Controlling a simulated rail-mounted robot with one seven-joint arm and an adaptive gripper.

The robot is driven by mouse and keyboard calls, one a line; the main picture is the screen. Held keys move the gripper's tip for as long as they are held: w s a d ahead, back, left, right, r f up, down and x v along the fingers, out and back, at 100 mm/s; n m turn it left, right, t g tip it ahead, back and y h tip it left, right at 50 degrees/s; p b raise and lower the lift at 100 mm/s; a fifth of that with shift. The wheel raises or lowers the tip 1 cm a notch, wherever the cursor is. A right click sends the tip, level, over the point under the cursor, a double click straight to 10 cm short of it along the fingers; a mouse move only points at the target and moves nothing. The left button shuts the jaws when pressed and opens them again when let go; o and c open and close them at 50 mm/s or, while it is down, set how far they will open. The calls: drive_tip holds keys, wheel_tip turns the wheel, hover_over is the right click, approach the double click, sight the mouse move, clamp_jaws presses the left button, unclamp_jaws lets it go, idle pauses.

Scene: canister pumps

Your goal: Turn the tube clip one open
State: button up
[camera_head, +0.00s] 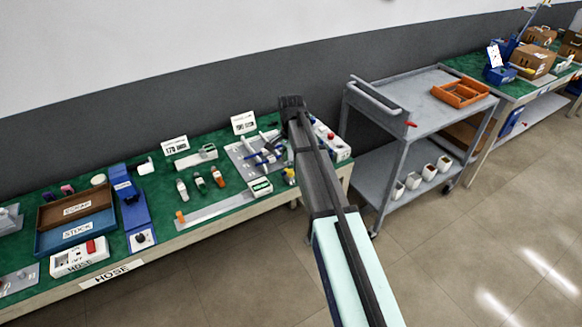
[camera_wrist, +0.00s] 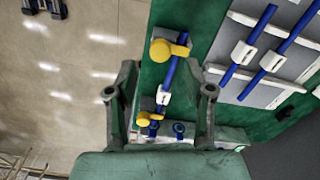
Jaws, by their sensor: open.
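In the wrist view, my gripper (camera_wrist: 159,92) is open, its two fingers wide apart on either side of a blue tube (camera_wrist: 168,72). A small white clip (camera_wrist: 163,99) sits on this tube between the fingers, with nothing visibly gripped. A large yellow handle (camera_wrist: 170,48) and a smaller yellow one (camera_wrist: 150,118) are on the same line. Two more white clips, one nearer (camera_wrist: 243,52) and one farther right (camera_wrist: 272,60), sit on slanted blue tubes on a grey plate. I cannot tell which clip is number one. In the head view, my arm partly hides this bench end.
The green bench (camera_head: 155,168) holds bottles, a blue tray (camera_head: 75,235) and a white box with a red button (camera_head: 80,257). A grey cart (camera_head: 415,110) stands right of the bench, carrying an orange tray (camera_head: 460,93). The floor in front is clear.

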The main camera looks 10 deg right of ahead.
sight(291, 171)
drive_tip(key=shift+f, duration=2.1)
clamp_jaws()
